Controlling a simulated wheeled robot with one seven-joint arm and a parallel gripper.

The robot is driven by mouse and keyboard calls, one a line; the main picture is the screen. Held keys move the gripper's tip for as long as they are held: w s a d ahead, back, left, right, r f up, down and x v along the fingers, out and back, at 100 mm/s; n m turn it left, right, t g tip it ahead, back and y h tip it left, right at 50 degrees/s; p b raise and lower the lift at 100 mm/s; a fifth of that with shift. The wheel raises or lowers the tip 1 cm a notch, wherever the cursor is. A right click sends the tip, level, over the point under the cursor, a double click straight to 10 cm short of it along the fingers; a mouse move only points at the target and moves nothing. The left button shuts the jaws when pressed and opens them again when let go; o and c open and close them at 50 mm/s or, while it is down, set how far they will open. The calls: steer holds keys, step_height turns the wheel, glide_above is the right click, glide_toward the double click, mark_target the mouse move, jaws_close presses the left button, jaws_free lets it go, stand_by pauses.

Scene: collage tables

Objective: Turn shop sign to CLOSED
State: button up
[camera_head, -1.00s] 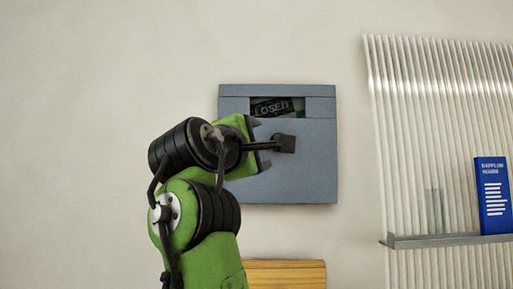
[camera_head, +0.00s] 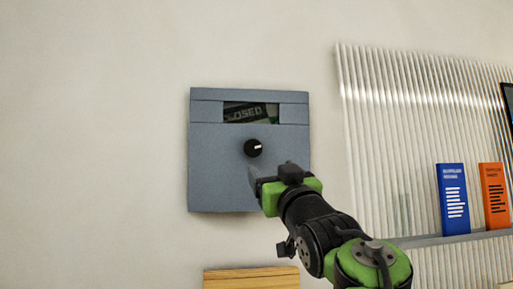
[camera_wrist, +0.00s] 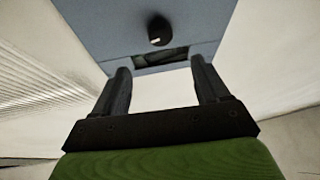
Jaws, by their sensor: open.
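The shop sign is a blue-grey square box (camera_head: 215,165) on the wall. Its upper window (camera_head: 250,113) shows "CLOSED" in pale letters on a tilted dark and green card, with the first letter partly cut off. Below the window is a round black knob (camera_head: 253,148) with a pale mark pointing right. My gripper (camera_head: 266,178) is open and empty, below and slightly right of the knob. In the wrist view the two fingers (camera_wrist: 162,88) are spread, and the knob (camera_wrist: 159,30) appears beyond them, apart from them.
A white ribbed panel (camera_head: 365,130) at right carries a grey shelf (camera_head: 440,239) with a blue booklet (camera_head: 452,198) and an orange booklet (camera_head: 494,195). A wooden block (camera_head: 250,278) is below the sign. The wall left of it is bare.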

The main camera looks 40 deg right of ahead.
mark_target(253, 149)
steer(key=p+x, duration=0.6)
steer(key=x, duration=0.6)
steer(key=shift+d+r, duration=0.1)
steer(key=shift+r, duration=0.15)
steer(key=shift+w+d, duration=0.15)
steer(key=shift+w, duration=0.25)
steer(key=shift+s, duration=0.1)
steer(key=shift+c, duration=0.9)
steer(key=shift+f, duration=0.1)
steer(key=c, duration=0.8)
steer(key=shift+a+f+m+h+b, duration=0.1)
steer(key=shift+a+m+h+b, duration=0.15)
steer(key=shift+m, duration=0.3)
steer(key=shift+m+h+b, duration=0.15)
steer(key=shift+m+h, duration=0.2)
steer(key=shift+m, duration=0.2)
steer(key=shift+c, duration=0.2)
steer(key=shift+d+m+g+h, duration=0.1)
steer(key=shift+m+g+h, duration=0.5)
steer(key=shift+m, duration=0.6)
